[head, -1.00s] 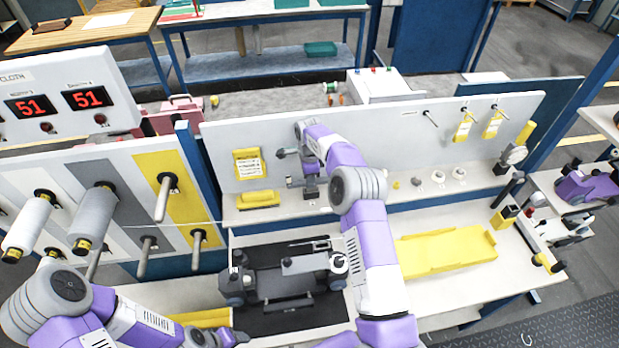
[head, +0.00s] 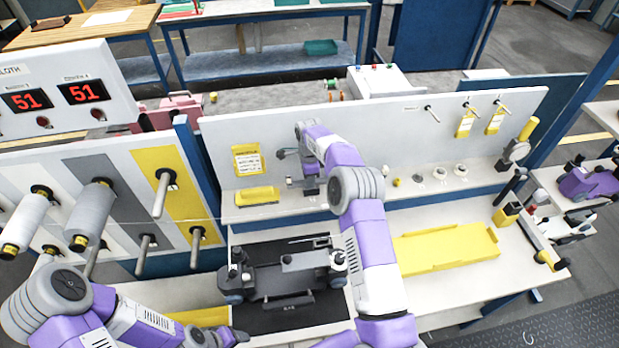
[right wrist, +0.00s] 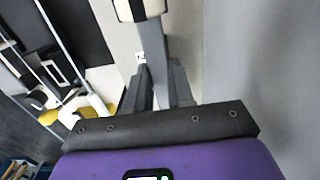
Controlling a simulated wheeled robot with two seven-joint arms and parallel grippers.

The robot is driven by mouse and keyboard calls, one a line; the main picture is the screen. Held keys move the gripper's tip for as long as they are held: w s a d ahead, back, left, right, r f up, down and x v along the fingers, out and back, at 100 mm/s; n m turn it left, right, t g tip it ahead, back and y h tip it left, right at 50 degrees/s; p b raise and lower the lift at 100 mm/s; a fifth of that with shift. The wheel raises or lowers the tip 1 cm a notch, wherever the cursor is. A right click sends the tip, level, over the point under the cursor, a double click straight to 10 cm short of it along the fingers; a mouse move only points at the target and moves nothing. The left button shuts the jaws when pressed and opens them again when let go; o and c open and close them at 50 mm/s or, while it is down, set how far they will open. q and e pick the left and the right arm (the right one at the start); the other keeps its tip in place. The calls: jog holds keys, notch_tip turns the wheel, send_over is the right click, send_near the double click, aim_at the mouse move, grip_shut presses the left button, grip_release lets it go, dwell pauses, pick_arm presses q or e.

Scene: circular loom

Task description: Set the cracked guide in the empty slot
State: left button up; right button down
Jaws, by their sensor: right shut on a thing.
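My right gripper (head: 309,186) is low in front of the upright white panel, above the back edge of the dark mat. In the right wrist view its two dark fingers (right wrist: 157,88) close on a grey bar (right wrist: 152,48) topped by a pale end with a dark rim (right wrist: 138,9). I cannot tell whether this held piece is the cracked guide, and no crack shows. Several small round pieces (head: 439,173) stand on the shelf to the right. I cannot pick out the empty slot. My left gripper (head: 238,337) is at the bottom left, its fingers unclear.
A dark carriage-like device (head: 285,277) sits on the black mat (head: 310,316) below the right gripper. A small yellow tray (head: 257,197) lies on the shelf to its left. A large yellow tray (head: 446,249) lies right of my right arm. Spools and pegs (head: 165,190) project at left.

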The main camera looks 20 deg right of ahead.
pick_arm(q)
jog(key=shift+f+b, duration=0.3)
jog(key=shift+f, duration=0.05)
pick_arm(e)
jog(key=shift+f, duration=0.45)
jog(key=c, duration=0.9)
grip_release()
jog(key=shift+s, duration=0.15)
pick_arm(q)
jog(key=shift+s+a, duration=0.1)
pick_arm(e)
jog(key=shift+r, duration=0.15)
pick_arm(q)
jog(key=shift+r+p, duration=0.35)
jog(key=shift+p, duration=0.1)
pick_arm(e)
jog(key=shift+r, duration=0.6)
pick_arm(q)
jog(key=r+p, duration=0.3)
jog(key=shift+s+a+r+p, duration=0.1)
jog(key=shift+a+r+p, duration=0.1)
jog(key=shift+r+p, duration=0.2)
pick_arm(e)
notch_tip(320, 180, up, 7)
jog(key=shift+f, duration=0.1)
